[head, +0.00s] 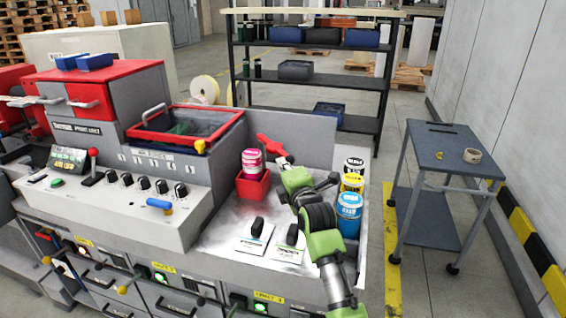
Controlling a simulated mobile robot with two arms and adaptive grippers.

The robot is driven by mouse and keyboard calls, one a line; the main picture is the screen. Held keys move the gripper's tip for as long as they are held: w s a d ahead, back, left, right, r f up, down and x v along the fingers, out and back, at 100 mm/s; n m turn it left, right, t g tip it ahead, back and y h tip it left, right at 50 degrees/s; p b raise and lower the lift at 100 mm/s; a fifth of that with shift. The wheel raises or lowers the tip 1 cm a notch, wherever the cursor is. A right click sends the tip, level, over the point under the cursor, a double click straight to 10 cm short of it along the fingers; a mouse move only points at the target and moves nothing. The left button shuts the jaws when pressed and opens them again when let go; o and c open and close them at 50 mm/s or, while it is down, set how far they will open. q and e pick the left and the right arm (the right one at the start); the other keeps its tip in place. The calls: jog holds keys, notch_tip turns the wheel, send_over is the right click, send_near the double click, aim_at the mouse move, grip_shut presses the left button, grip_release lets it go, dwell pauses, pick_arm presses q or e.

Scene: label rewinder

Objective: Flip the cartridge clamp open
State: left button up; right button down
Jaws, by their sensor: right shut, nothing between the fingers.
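A red lever-like part (268,144), which looks like the cartridge clamp, stands up behind and to the right of the red cartridge holder (253,190). A magenta and white cartridge (252,164) stands upright in that holder. My right gripper (283,162) is shut and empty, with its tip close beside the lower right end of the red part. I cannot tell whether they touch. My green and black right arm reaches in from the bottom and hides part of the deck behind it. My left gripper is not in view.
Black, yellow and blue ink cans (350,205) stand right of my right arm. Two black knobs on white plates (256,228) are on the deck in front. A red-rimmed tray (185,124) is at left. A grey cart (445,150) stands apart at right.

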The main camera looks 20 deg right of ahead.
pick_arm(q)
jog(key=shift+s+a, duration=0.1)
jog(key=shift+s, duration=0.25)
pick_arm(e)
jog(key=shift+a, duration=0.1)
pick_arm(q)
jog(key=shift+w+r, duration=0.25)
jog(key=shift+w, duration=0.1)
pick_arm(e)
jog(key=d, duration=0.2)
jog(key=w+d, duration=0.1)
jog(key=d, duration=0.2)
jog(key=shift+a+f, duration=0.15)
